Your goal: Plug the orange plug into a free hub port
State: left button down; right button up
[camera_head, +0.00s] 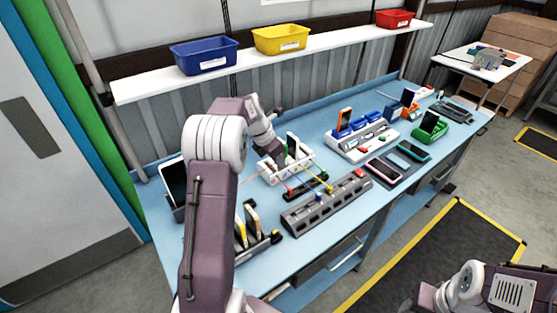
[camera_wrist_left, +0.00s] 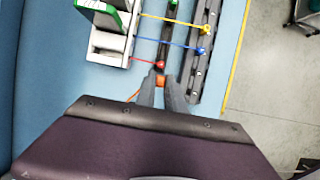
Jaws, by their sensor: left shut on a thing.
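My left gripper (camera_wrist_left: 161,88) is shut on the orange plug (camera_wrist_left: 160,80), which shows between its fingertips in the left wrist view. A short orange cord runs off to the left. Just beyond is a red plug (camera_wrist_left: 160,65) at the narrow dark strip (camera_wrist_left: 165,45), with a green plug (camera_wrist_left: 173,4) farther along. The grey hub (camera_wrist_left: 194,78) lies right of the strip, with a blue plug (camera_wrist_left: 201,51) and a yellow plug (camera_wrist_left: 205,29) on it. In the head view the hub (camera_head: 325,209) shows several openings; my left arm hides the fingertips and orange plug.
A white cable-fed rack (camera_wrist_left: 108,48) with a green-edged device stands left of the strip. Phones (camera_head: 383,170) lie right of the hub, near a white charging station (camera_head: 362,147). A dark rack (camera_head: 262,246) stands in front. Bins line the shelf above.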

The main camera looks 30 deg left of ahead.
pick_arm(q)
notch_tip(320, 180, down, 7)
jog(key=b, duration=0.3)
dwell(0.6)
jog(key=shift+r, duration=0.1)
jog(key=s+d, duration=0.6)
jog(key=d, duration=0.2)
jog(key=shift+d, duration=0.2)
dwell(0.7)
jog(key=shift+s, duration=0.1)
